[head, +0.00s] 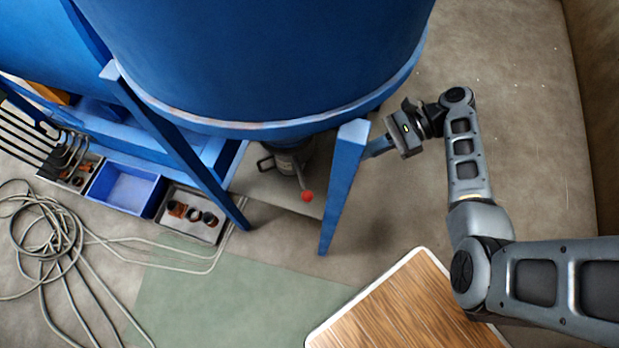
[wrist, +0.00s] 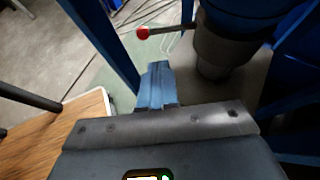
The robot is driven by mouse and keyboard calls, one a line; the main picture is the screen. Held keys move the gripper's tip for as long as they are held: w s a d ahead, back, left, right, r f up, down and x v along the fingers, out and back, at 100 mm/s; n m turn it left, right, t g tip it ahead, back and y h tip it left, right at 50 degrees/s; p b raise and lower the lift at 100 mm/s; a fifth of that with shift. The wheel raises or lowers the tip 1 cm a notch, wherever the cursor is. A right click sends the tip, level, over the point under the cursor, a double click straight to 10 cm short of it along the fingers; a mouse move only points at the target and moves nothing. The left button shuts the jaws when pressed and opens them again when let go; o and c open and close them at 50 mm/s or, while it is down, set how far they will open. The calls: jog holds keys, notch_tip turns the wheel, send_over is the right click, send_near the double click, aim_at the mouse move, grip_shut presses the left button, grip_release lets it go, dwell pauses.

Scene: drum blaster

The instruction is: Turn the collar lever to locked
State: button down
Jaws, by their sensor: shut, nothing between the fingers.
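The collar lever is a thin rod with a red ball knob (head: 307,196), sticking out toward the front from the grey collar (head: 287,162) under the blue drum. In the wrist view the red knob (wrist: 143,33) is at the upper middle, with its rod running right to the dark collar (wrist: 218,52). My gripper (head: 369,150) is right of the drum's front right leg in the head view, pointing left toward the collar. In the wrist view its blue-grey fingers (wrist: 156,72) are shut and empty, apart from the knob and rod.
The blue drum (head: 260,60) stands on angled blue legs; the front right leg (head: 343,185) is between my gripper and the lever in the head view. A wooden-topped table (head: 410,310) is at the front. Bins (head: 125,188) and coiled cable (head: 45,245) lie left.

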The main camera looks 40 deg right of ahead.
jog(key=x, duration=1.4)
jog(key=shift+m+b, duration=0.3)
jog(key=shift+b, duration=0.1)
jog(key=shift+a+r, duration=0.1)
jog(key=shift+a, duration=0.1)
jog(key=w+a+m+t+h+p, duration=0.1)
jog(key=w+a+p, duration=0.3)
jog(key=a, duration=0.4)
jog(key=shift+a+m+t+p, duration=0.35)
jog(key=shift+m+t+p, duration=0.5)
jog(key=shift+m+t, duration=0.05)
